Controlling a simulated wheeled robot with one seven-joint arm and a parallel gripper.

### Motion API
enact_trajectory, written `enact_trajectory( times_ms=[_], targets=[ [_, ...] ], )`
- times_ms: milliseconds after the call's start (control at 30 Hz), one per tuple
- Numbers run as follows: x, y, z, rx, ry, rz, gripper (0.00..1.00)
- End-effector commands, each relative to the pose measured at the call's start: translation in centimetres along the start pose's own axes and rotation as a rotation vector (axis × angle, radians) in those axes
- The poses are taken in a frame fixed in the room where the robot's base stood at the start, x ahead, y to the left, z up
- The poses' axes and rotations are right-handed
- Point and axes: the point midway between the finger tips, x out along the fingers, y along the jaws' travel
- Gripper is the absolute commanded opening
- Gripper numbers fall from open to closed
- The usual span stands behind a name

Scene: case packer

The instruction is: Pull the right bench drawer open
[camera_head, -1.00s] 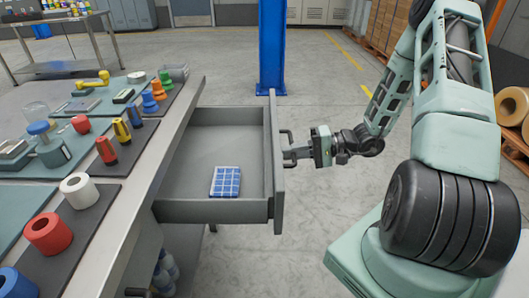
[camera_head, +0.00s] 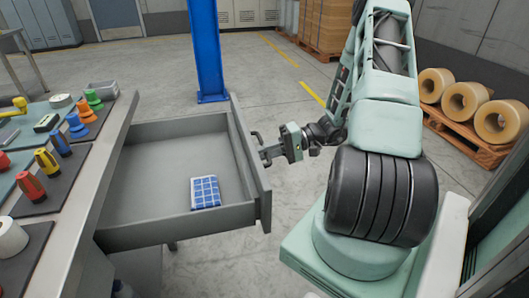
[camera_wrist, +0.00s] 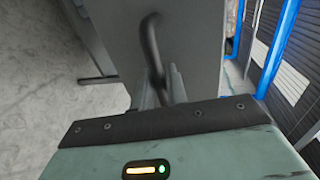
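The grey bench drawer (camera_head: 148,232) stands well out from the bench, its inside in full view. A blue checked cloth (camera_head: 205,192) lies in it. The dark bar handle (camera_head: 256,138) is on the outer face of the drawer front (camera_head: 246,165). My gripper (camera_head: 268,153) is at this handle, reaching in from the right. In the wrist view the handle (camera_wrist: 151,38) runs down between the two fingers of my gripper (camera_wrist: 162,85), which are closed around it. The exact contact is partly hidden.
The bench top (camera_head: 112,150) at left holds coloured tools and parts. A blue post (camera_head: 207,50) stands behind the drawer. Pallets with tape rolls (camera_head: 465,100) and boxes (camera_head: 325,25) are at right and back. The floor between is clear.

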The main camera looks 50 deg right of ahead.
Motion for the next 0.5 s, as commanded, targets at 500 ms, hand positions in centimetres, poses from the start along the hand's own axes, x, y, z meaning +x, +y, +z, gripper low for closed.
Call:
enact_trajectory(
  times_ms=[500],
  targets=[
    [-1.6,0.0,-0.1,-0.003,0.004,0.001,0.29]
  ],
)
